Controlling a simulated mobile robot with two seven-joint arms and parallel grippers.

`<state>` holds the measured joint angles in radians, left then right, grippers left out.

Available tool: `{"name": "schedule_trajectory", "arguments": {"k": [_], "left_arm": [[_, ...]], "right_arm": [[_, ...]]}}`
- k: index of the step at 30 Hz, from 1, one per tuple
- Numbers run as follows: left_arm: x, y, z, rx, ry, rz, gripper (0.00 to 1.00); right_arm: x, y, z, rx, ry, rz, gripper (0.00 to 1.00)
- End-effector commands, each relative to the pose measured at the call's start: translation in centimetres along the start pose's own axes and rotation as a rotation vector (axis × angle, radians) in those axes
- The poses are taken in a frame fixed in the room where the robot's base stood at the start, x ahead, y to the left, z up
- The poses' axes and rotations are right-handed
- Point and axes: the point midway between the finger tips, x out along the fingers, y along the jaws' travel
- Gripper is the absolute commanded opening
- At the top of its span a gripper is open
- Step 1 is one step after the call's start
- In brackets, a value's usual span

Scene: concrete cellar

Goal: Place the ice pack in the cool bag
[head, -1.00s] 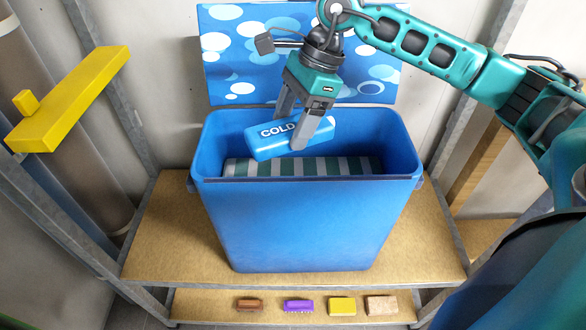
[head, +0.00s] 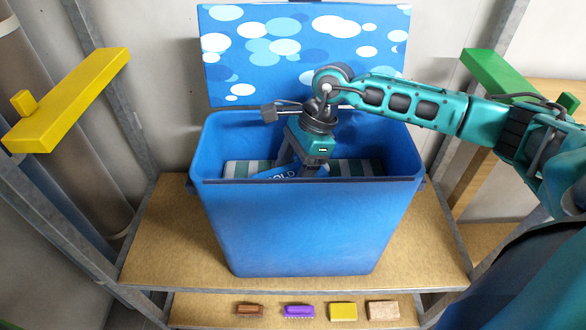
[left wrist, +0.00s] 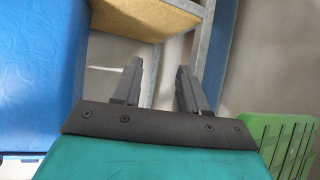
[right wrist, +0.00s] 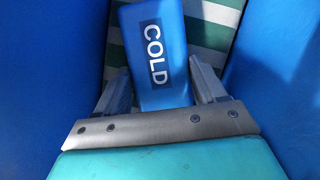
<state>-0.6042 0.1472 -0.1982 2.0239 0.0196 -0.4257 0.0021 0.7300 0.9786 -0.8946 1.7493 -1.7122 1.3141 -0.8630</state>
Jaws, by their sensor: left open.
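The cool bag (head: 310,230) is a tall blue bin-like box on the shelf, its bubble-patterned lid (head: 305,50) standing open behind it. My right gripper (head: 300,165) reaches down inside it, its fingertips partly hidden by the front rim. It is shut on the blue ice pack (head: 283,174), labelled COLD. In the right wrist view the ice pack (right wrist: 155,50) sits between the two fingers (right wrist: 160,68), above a green-and-white striped surface (right wrist: 210,30) inside the bag. I cannot tell whether the pack touches that surface. My left gripper (left wrist: 159,66) is open and empty, outside the head view.
The bag stands on a brown shelf board (head: 165,230) between grey metal posts. A yellow bar (head: 70,100) is at left and a green one (head: 500,75) at right. A green slatted piece (left wrist: 290,140) is near my left gripper.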

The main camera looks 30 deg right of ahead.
Motion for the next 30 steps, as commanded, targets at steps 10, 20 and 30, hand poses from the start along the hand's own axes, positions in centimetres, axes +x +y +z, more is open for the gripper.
{"name": "schedule_trajectory", "arguments": {"k": [10, 20, 30], "left_arm": [[0.0, 0.0, 0.0, 0.000, 0.001, 0.000, 0.43], [-0.1, -0.1, -0.1, 0.001, 0.000, -0.002, 0.43], [-0.2, -0.5, -0.1, 0.004, -0.003, -0.010, 0.43]], "right_arm": [[0.1, 0.1, -0.1, 0.001, 0.002, 0.004, 0.99], [-1.1, 0.0, -0.1, 0.001, 0.003, 0.001, 0.99], [-8.0, -0.1, 0.0, 0.002, 0.002, -0.001, 0.99]]}}
